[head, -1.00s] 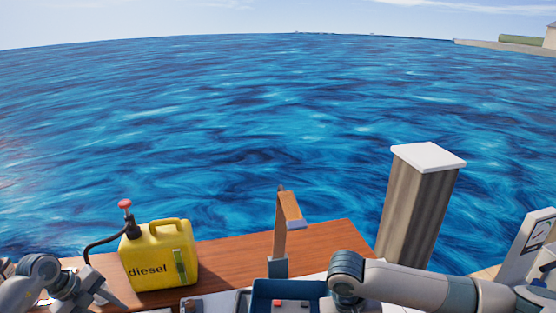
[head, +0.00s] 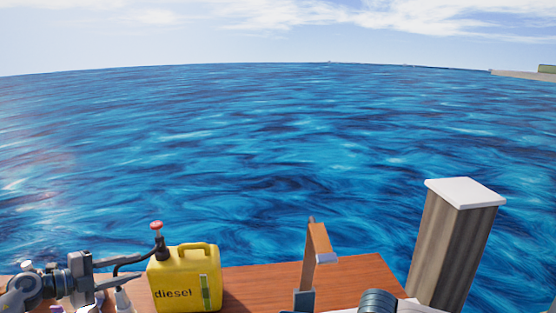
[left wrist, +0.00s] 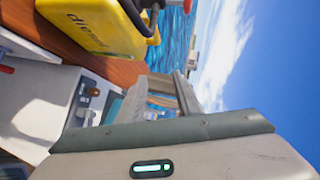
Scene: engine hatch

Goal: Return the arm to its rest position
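My left gripper (head: 128,273) is at the lower left of the head view, pointing right. Its two fingers are apart with nothing seen between them. They are close to the left side of the yellow diesel can (head: 184,278); I cannot tell whether they touch it. The can stands upright and also shows tilted at the top of the left wrist view (left wrist: 95,22). A rounded joint of my right arm (head: 378,301) shows at the bottom edge of the head view. My right gripper is out of view.
The can has a red-topped pump (head: 157,238) with a black hose. A wooden deck (head: 262,286) carries an upright post with an orange-brown top (head: 319,243). A white-capped piling (head: 452,250) stands at right. Open water lies beyond.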

